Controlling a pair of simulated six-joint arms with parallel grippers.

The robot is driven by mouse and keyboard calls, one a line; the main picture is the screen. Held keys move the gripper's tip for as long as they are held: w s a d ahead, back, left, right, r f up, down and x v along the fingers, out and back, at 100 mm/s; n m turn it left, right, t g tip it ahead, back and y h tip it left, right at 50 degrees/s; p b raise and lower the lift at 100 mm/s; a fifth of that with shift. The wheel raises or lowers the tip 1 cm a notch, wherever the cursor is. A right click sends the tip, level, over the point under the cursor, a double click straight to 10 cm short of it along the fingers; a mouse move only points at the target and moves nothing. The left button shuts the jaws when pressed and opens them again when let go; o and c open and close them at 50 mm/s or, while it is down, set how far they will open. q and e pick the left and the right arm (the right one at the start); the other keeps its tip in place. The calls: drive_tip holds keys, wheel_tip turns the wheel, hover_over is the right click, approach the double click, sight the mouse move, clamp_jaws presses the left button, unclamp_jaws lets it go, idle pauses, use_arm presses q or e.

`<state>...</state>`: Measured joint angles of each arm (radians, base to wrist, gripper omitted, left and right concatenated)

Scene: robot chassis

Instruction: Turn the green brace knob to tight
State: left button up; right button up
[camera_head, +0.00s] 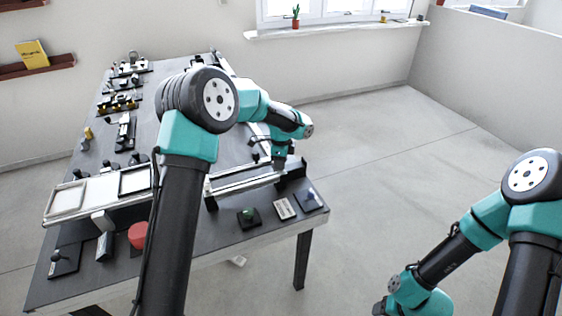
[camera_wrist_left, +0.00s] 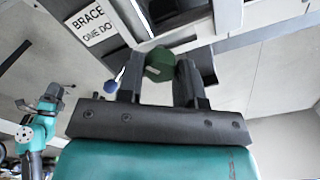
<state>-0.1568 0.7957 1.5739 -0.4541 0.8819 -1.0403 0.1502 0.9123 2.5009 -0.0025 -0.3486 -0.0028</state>
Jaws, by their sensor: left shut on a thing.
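In the left wrist view, a dark green faceted knob (camera_wrist_left: 159,65) sits between the two dark fingers of my left gripper (camera_wrist_left: 158,78). The gripper is shut on it. In the head view my left gripper (camera_head: 281,163) is low over the near right end of the table, by the end of a metal rail; the held knob is hidden there. A white label (camera_wrist_left: 90,22) reading "BRACE ONE DO", cut off by the arm or shadow, lies beside the knob in the wrist view. The knob's turn position cannot be read. My right gripper is not seen; only its arm shows.
On the table (camera_head: 285,232), a green-topped control (camera_head: 248,214), a white label plate (camera_head: 285,208) and a blue-topped control (camera_head: 311,195) lie near the gripper. A red round button (camera_head: 138,236) is farther left. Frames and rails crowd the table; the floor at right is clear.

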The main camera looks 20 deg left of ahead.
use_arm(q)
drive_tip(key=o, duration=0.9)
drive_tip(key=shift+o, duration=0.2)
drive_tip(key=shift+r, duration=0.1)
wheel_tip(320, 180, up, 17)
drive_tip(key=shift+r, duration=0.15)
